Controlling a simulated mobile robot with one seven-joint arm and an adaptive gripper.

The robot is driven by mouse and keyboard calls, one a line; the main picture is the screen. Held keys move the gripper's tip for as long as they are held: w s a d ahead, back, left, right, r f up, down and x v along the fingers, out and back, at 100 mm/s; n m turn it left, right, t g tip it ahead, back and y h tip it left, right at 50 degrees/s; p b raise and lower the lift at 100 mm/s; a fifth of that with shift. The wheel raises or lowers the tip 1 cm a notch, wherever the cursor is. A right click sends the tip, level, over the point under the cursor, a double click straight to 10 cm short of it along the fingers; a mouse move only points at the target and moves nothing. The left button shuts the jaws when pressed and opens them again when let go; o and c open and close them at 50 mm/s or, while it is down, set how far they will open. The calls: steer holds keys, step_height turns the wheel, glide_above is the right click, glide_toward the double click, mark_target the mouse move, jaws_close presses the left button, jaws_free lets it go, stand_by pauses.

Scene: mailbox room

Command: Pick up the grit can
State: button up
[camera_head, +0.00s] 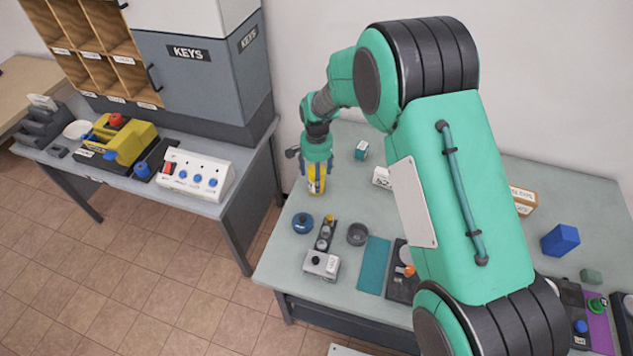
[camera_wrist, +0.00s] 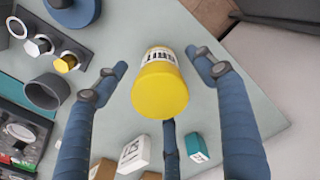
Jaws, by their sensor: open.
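The grit can (camera_wrist: 160,92) is a yellow cylinder with a white label in dark letters, seen in the wrist view between my open fingers. In the head view the yellow can (camera_head: 316,180) shows at the far left of the table, just below my gripper (camera_head: 317,170). In the wrist view my gripper (camera_wrist: 160,80) has fingers to the left and right of the can and a third finger behind it, with visible gaps on both sides. My arm hides part of the table in the head view.
A blue round object (camera_head: 302,223), a grey cup (camera_head: 357,234) and a teal box (camera_head: 361,150) stand near the can on the table. A white labelled block (camera_head: 381,177) lies to its right. The table's left edge is close by.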

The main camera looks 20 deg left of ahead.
steer(key=shift+f, duration=0.95)
steer(key=c, duration=1.7)
steer(key=shift+r, duration=0.15)
steer(key=shift+r+p, duration=0.75)
steer(key=shift+r, duration=4.15)
